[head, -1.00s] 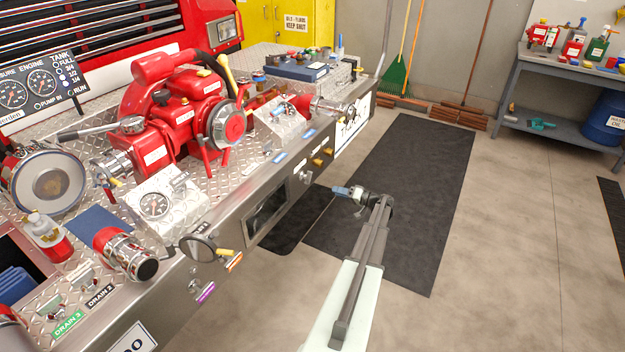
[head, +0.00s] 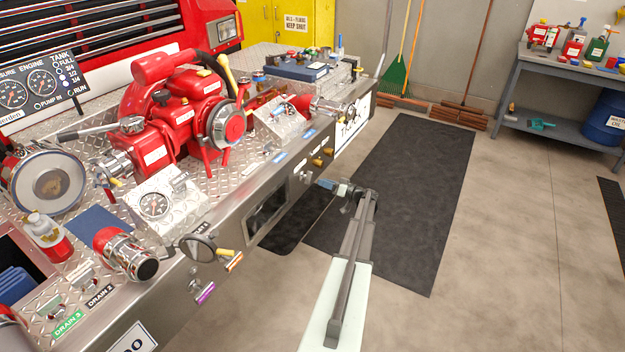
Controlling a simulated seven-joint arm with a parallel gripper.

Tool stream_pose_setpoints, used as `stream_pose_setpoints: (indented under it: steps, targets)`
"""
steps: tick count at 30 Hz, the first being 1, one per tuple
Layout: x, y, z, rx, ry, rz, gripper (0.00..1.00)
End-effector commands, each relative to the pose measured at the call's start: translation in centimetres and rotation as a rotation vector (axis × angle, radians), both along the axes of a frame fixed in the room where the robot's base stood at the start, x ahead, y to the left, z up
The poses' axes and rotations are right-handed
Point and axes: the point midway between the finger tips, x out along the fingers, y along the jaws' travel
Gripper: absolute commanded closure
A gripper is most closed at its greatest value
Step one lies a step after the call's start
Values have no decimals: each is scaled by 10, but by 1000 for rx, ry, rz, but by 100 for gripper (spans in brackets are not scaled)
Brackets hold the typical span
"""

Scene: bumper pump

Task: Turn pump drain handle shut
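The red pump (head: 180,115) sits on the diamond-plate bumper deck. I cannot tell which handle is the pump drain; the small labels are unreadable. The bumper's front face carries a silver round fitting (head: 304,177), yellow knobs (head: 318,162), a yellow handle (head: 227,253) by an orange tag, and a silver knob (head: 195,286) by a purple tag. Two small levers by the DRAIN 3 label (head: 68,323) and the DRAIN 2 label (head: 100,295) lie on the deck at lower left. My gripper (head: 325,185) is in front of the bumper face, just right of the silver fitting; its finger opening is unclear.
A round dark disc (head: 198,248) on the bumper edge and a red-and-chrome nozzle (head: 125,254) stand at lower left. Brooms (head: 470,70) lean on the back wall; a workbench (head: 570,70) stands at far right.

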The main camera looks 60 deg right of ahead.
Motion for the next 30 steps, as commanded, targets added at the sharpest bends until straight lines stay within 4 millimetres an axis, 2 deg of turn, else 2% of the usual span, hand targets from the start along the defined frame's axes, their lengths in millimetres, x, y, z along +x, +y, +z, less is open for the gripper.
stream_pose_setpoints:
  steps: [1,6,12,18,26,30]
  targets:
    - [11,0,0,0,-1,3,62]
    - [38,0,0,1,-1,2,62]
    - [60,0,0,1,1,0,62]
    - [69,0,0,1,0,0,62]
    - [70,0,0,1,0,0,62]
    - [70,0,0,1,0,0,72]
